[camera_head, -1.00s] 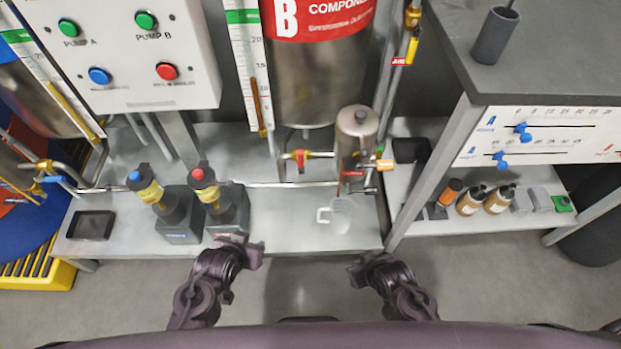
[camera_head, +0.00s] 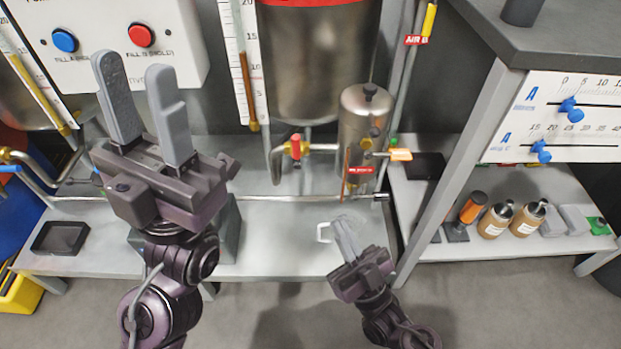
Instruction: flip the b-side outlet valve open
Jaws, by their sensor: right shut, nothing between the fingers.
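The B tank (camera_head: 318,65) is a steel cylinder with a red label at its top edge. Below it, the outlet pipe carries a brass valve with a small red handle (camera_head: 296,147), seen just left of a smaller steel canister (camera_head: 364,125). My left gripper (camera_head: 132,72) is raised large in the foreground, left of the valve, open and empty with its fingers pointing up. My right gripper (camera_head: 346,228) is below and right of the valve, shut and empty. Neither gripper touches the valve.
A control panel (camera_head: 100,40) with blue and red buttons is at upper left. A black tray (camera_head: 61,238) lies on the bench's left. Brown bottles (camera_head: 496,220) stand on the right shelf. A grey post (camera_head: 445,175) separates bench and shelf. Bench space below the valve is clear.

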